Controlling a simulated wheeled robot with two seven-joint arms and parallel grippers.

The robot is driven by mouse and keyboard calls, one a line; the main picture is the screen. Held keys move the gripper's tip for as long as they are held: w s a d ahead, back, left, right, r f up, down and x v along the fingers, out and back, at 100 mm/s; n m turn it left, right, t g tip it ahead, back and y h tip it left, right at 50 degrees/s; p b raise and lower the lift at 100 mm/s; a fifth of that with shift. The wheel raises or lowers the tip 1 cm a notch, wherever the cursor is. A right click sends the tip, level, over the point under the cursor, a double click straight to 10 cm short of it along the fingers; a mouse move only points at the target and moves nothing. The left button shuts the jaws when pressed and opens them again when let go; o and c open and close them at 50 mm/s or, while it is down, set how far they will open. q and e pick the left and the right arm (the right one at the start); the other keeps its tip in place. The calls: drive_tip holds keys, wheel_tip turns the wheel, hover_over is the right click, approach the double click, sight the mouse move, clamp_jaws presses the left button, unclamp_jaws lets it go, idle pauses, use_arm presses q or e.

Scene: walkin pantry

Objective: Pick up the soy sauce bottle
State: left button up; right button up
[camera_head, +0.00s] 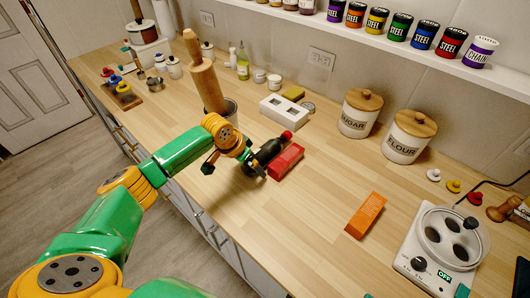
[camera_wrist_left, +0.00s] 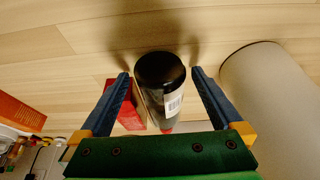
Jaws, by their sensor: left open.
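The soy sauce bottle (camera_head: 267,151) is dark with a red cap and appears to lie on the wooden counter. My left gripper (camera_head: 249,163) is at the bottle's near end, and its fingers partly hide it. In the left wrist view the bottle (camera_wrist_left: 160,84) shows its round dark end and a white label between the two blue fingers. The left gripper (camera_wrist_left: 160,74) is open, with a finger on either side and a visible gap to the bottle. My right gripper is not in view.
A red box (camera_head: 287,161) lies close beside the bottle. A grey crock (camera_head: 231,110) with rolling pins stands behind my gripper. An orange box (camera_head: 366,215), sugar (camera_head: 357,117) and flour (camera_head: 406,140) canisters and a white appliance (camera_head: 436,256) are further right. The front middle counter is clear.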

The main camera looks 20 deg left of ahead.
use_arm(q)
drive_tip(key=shift+r, duration=0.1)
drive_tip(key=c, duration=1.4)
clamp_jaws()
drive_tip(key=shift+w, duration=0.1)
